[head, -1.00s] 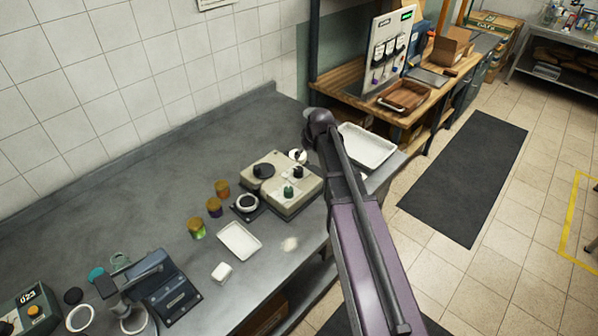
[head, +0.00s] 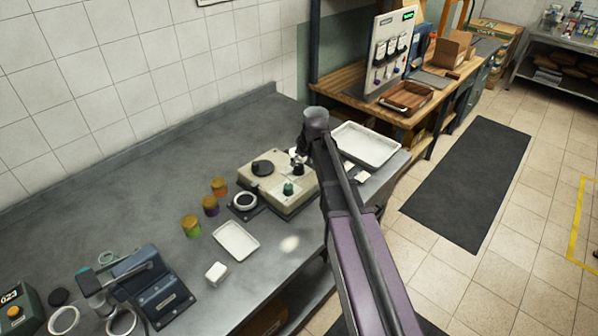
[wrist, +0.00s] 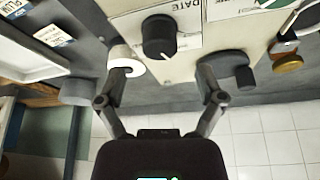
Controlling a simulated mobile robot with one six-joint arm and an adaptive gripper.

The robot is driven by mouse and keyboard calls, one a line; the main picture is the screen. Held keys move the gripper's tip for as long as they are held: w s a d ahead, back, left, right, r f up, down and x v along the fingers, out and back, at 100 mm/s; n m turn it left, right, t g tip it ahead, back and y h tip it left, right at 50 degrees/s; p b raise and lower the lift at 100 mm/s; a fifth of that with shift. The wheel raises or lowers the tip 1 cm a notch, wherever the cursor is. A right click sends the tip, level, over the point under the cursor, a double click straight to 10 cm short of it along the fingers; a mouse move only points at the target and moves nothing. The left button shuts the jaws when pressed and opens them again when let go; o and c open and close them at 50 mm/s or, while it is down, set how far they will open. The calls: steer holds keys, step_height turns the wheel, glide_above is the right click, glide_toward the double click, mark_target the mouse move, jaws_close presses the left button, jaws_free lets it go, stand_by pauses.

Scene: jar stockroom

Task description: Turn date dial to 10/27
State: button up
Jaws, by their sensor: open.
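The date dial (wrist: 158,36) is a round black knob with a white pointer line, under an upside-down "DATE" label in the wrist view. Its pointer aims toward the picture's lower right; I cannot read the date it marks. It sits on a beige machine (head: 258,187), where the dial (head: 298,169) is partly hidden by my arm in the head view. My gripper (wrist: 161,78) is open and empty, its fingers spread to either side of the dial and apart from it.
A white round piece (wrist: 125,58) stands close by one finger, and a wide dark knob (wrist: 232,68) by the other. A green knob (head: 288,188) sits on the machine's front. Several jars (head: 210,206) and a white tray (head: 236,241) stand to the left.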

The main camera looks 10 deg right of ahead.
mark_target(299, 166)
steer(key=shift+b+x, duration=1.95)
steer(key=shift+x, duration=0.5)
steer(key=c, duration=1.1)
